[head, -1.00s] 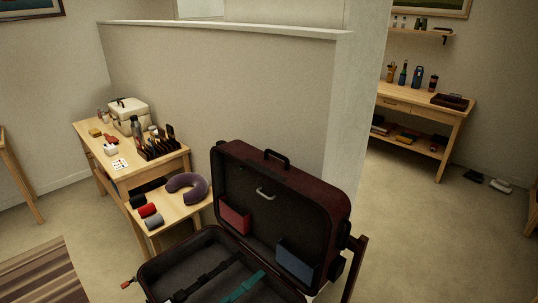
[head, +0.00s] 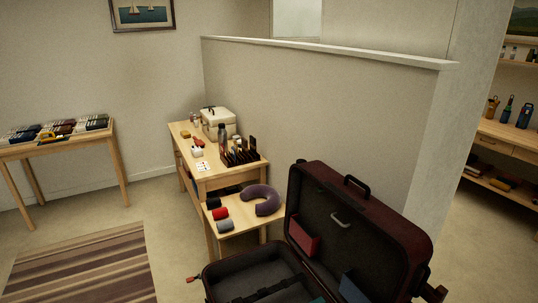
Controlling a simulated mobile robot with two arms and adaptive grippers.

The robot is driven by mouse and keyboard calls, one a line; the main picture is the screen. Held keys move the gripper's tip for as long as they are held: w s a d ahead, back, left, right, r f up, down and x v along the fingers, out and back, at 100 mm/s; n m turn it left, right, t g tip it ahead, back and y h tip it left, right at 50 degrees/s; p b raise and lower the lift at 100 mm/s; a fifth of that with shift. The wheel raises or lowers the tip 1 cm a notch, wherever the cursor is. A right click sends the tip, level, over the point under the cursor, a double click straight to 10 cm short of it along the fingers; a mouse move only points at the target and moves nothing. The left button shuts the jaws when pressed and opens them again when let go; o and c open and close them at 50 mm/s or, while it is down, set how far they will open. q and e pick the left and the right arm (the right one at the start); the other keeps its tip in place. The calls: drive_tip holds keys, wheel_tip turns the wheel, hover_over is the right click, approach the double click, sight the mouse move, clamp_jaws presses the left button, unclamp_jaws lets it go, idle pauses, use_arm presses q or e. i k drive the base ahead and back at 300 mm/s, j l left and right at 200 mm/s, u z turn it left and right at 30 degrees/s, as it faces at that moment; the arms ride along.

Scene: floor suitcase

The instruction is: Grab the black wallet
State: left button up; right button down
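I cannot pick out a black wallet for certain in the head view. Small dark items stand in a dark slotted rack (head: 240,156) on the wooden desk (head: 215,178), too small to name. Other dark items lie among the rows on the left table, also too small to tell apart. Neither of my grippers is in view.
An open suitcase (head: 305,215) stands in front. A lower bench (head: 245,226) holds a purple neck pillow (head: 262,200) and small rolls. A left table (head: 60,142), striped rug (head: 85,268) and right shelf table (head: 508,140) show. Floor between rug and desk is clear.

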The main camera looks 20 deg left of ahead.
sight(252, 143)
drive_tip(key=j+z, duration=0.15)
drive_tip(key=j, duration=0.65)
drive_tip(key=k+j+z, duration=0.1)
drive_tip(key=j, duration=0.75)
drive_tip(key=j+z, duration=0.15)
drive_tip(key=j, duration=0.65)
drive_tip(key=i+j+z, duration=0.15)
drive_tip(key=j, duration=0.6)
drive_tip(key=i+j+z, duration=0.15)
drive_tip(key=j, duration=0.6)
drive_tip(key=i+j+z, duration=0.15)
drive_tip(key=j, duration=0.6)
drive_tip(key=j+z, duration=0.15)
drive_tip(key=j, duration=0.65)
